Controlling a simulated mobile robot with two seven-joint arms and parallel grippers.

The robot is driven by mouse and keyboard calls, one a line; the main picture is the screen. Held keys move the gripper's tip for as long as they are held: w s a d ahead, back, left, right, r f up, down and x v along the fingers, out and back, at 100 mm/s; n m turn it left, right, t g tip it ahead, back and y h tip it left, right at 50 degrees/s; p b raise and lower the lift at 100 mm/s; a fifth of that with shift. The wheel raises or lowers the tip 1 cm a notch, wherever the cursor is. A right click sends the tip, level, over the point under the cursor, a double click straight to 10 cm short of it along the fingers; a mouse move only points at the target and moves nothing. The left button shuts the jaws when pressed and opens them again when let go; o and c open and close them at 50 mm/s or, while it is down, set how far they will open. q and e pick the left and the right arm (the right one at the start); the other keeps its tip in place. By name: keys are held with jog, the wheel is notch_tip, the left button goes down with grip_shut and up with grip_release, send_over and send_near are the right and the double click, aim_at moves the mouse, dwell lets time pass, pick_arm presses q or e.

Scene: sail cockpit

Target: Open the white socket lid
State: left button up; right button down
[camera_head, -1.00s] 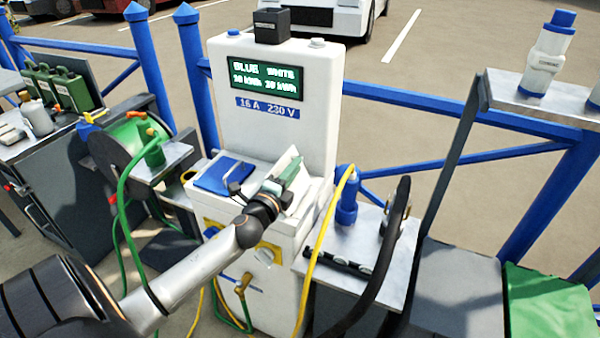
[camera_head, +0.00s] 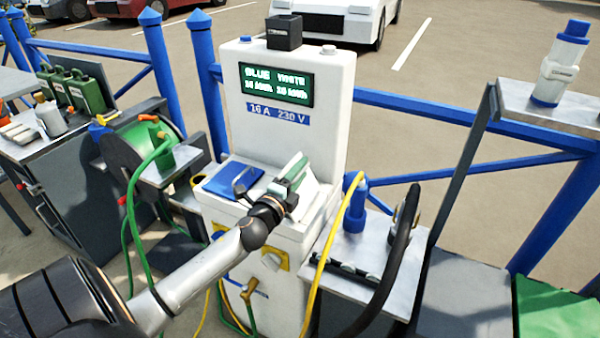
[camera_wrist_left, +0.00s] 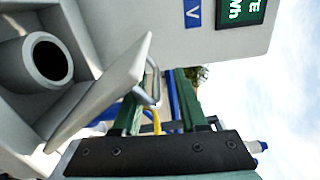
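The white socket lid (camera_wrist_left: 100,95) stands raised and tilted in the left wrist view, with the round dark socket (camera_wrist_left: 49,60) uncovered to its left. A metal loop handle (camera_wrist_left: 151,84) sits on the lid's face. My left gripper (camera_wrist_left: 158,105) has two green fingers with a clear gap. One finger is close to the handle; I cannot tell whether they touch. In the head view my left gripper (camera_head: 295,173) is over the right part of the white pedestal's ledge, largely hiding the lid. The blue lid (camera_head: 233,181) lies to its left. My right gripper is out of view.
The white pedestal (camera_head: 330,130) rises behind the gripper. A yellow cable (camera_head: 322,250) and a blue plug (camera_head: 354,208) are just right of it. A green cable reel (camera_head: 140,140) is at the left. Blue railings (camera_head: 470,125) run behind.

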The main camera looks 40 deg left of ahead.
pick_arm(q)
jog(key=shift+f, duration=0.15)
jog(key=shift+s+d+f, duration=0.1)
jog(key=shift+s+d, duration=0.1)
jog(key=shift+s, duration=0.35)
jog(key=b+v, duration=0.1)
jog(key=v, duration=1)
jog(key=shift+s+r, duration=0.2)
jog(key=s+d+f+n+g+h+p, duration=0.2)
jog(key=s+d+f+n, duration=0.4)
jog(key=d+f, duration=0.5)
jog(key=s+d+f+n+g+h+p, duration=0.1)
jog(key=s+d+f+n+g+h, duration=0.3)
jog(key=d+f, duration=0.7)
jog(key=s+f+n+g, duration=0.1)
jog(key=s+n+g, duration=0.1)
jog(key=s+n, duration=0.1)
jog(key=shift+n+g+p, duration=0.3)
jog(key=shift+n+p, duration=0.05)
jog(key=shift+n, duration=0.25)
